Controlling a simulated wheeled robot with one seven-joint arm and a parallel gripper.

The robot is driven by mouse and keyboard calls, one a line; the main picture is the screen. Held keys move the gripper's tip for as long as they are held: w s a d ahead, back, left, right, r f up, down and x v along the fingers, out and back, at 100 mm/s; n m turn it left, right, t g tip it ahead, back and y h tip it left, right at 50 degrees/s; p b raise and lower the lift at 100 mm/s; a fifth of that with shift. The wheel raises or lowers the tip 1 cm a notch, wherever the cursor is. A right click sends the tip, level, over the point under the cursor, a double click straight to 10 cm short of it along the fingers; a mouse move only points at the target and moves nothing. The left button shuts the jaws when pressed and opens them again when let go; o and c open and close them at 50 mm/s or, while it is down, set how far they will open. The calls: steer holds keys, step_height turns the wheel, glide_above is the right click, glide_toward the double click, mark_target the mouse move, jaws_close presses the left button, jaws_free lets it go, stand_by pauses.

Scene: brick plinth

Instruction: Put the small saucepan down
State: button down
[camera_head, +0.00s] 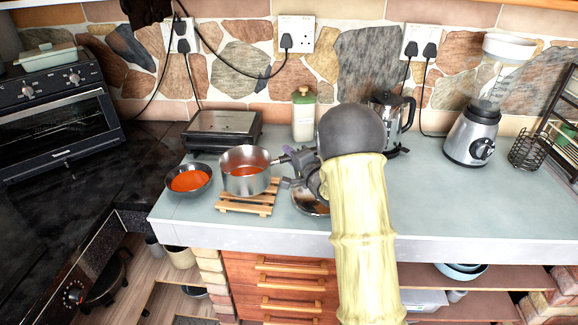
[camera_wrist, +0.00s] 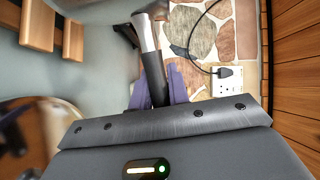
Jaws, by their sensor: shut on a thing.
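The small steel saucepan (camera_head: 245,172), with orange-red contents, is upright over a slatted wooden trivet (camera_head: 262,210) near the counter's front left. I cannot tell whether its base touches the slats. My gripper (camera_head: 293,167) is to the right of the pan, shut on its handle. In the wrist view my gripper (camera_wrist: 157,92) has its purple fingers on both sides of the black handle (camera_wrist: 153,70). The pan's body is mostly out of that view at the top, and trivet slats (camera_wrist: 38,25) show at top left. My forearm hides part of the counter.
A dark bowl of orange-red food (camera_head: 189,181) stands close left of the pan. A flat grill (camera_head: 222,130) and a lidded jar (camera_head: 303,115) are behind. A shiny round object (camera_head: 308,203) lies partly under my gripper.

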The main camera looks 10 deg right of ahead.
steer(key=shift+f, duration=1.85)
steer(key=shift+f, duration=0.2)
steer(key=c, duration=1.3)
jaws_free()
steer(key=shift+c, duration=0.2)
steer(key=shift+r, duration=0.1)
